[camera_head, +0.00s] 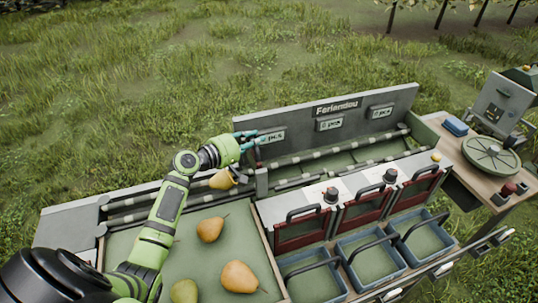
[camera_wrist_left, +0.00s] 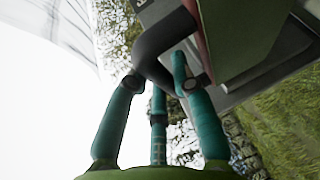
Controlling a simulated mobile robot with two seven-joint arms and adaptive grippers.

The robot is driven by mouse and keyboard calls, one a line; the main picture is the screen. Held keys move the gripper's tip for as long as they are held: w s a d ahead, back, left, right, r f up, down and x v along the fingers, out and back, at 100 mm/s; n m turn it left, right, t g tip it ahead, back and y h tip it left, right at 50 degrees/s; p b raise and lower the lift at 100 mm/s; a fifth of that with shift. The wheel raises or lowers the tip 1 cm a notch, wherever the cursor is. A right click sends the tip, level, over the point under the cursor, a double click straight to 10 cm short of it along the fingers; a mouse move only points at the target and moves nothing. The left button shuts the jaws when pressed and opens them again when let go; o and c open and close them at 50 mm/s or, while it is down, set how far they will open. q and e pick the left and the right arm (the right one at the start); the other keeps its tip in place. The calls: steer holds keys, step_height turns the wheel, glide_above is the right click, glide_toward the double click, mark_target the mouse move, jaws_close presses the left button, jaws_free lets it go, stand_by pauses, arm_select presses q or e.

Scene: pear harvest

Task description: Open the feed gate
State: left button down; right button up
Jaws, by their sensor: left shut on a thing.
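In the left wrist view the gripper's teal fingers (camera_wrist_left: 156,78) are closed around a dark curved handle (camera_wrist_left: 158,45). A flat panel with a reddish edge shows beside the handle there. The gripper and arm partly cover the gate in the head view, so how far it stands open cannot be told. My right gripper is not in view.
Several pears, one of them (camera_head: 210,229), lie in the green feed tray (camera_head: 190,270). One pear is close under my left wrist. Red-framed gates (camera_head: 300,233) with dark handles stand above blue bins (camera_head: 312,280). A side table (camera_head: 470,150) holds a round scale.

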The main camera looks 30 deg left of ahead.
arm_select(q)
steer(key=r, duration=0.2)
steer(key=r+p, duration=0.1)
steer(key=shift+d+r, duration=0.15)
steer(key=shift+d, duration=0.15)
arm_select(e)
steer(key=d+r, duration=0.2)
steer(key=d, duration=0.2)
arm_select(q)
steer(key=shift+a+f, duration=0.2)
steer(key=shift+a, duration=0.2)
steer(key=c, duration=1.4)
jaws_free()
steer(key=shift+o, duration=0.4)
steer(key=shift+f, duration=0.15)
steer(key=v, duration=1.2)
steer(key=shift+a, duration=0.2)
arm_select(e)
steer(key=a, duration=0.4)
arm_select(q)
steer(key=shift+f, duration=0.1)
